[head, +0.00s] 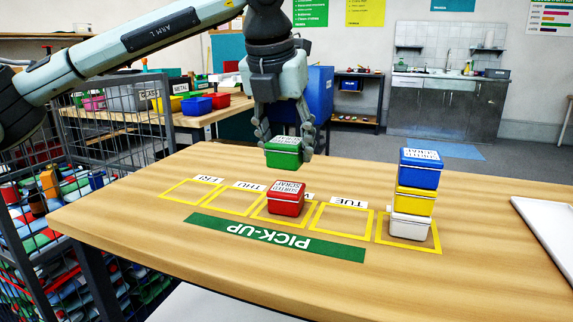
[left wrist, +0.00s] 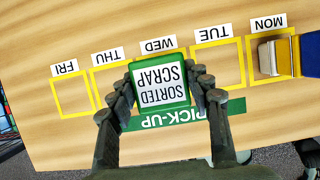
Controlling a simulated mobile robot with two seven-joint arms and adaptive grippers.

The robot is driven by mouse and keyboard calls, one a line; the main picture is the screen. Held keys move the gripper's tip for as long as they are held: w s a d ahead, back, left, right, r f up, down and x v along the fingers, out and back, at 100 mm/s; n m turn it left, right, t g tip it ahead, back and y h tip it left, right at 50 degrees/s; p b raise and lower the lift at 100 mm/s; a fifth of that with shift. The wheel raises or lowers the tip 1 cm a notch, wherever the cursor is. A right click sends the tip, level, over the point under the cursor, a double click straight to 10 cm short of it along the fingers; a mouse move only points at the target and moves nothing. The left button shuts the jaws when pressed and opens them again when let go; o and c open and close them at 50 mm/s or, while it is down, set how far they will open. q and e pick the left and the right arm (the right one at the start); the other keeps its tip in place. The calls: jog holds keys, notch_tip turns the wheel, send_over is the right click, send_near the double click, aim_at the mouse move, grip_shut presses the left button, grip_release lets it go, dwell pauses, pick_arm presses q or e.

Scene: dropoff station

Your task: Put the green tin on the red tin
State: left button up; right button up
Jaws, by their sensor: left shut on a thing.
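The green tin (head: 283,154) is held by my left gripper (head: 287,148) above the table, a little behind and above the red tin in the head view. In the left wrist view the green tin (left wrist: 160,84) sits between the fingers of my left gripper (left wrist: 160,92), its "SORTED SCRAP" label facing the camera. The red tin (head: 287,203) stands on the table in the middle yellow square. The red tin does not show in the left wrist view, where the green tin covers the WED square. My right gripper is not in view.
A stack of a blue tin (head: 419,172), a yellow tin (head: 414,202) and a white tin (head: 409,227) stands in the right-hand square. A white tray (head: 546,232) lies at the right edge. Squares beside the red tin are empty. A wire cage (head: 75,220) stands left.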

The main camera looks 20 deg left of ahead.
aim_at(286, 167)
pick_arm(q)
jog(key=shift+f, duration=2)
jog(key=shift+f, duration=0.15)
jog(key=o, duration=1.2)
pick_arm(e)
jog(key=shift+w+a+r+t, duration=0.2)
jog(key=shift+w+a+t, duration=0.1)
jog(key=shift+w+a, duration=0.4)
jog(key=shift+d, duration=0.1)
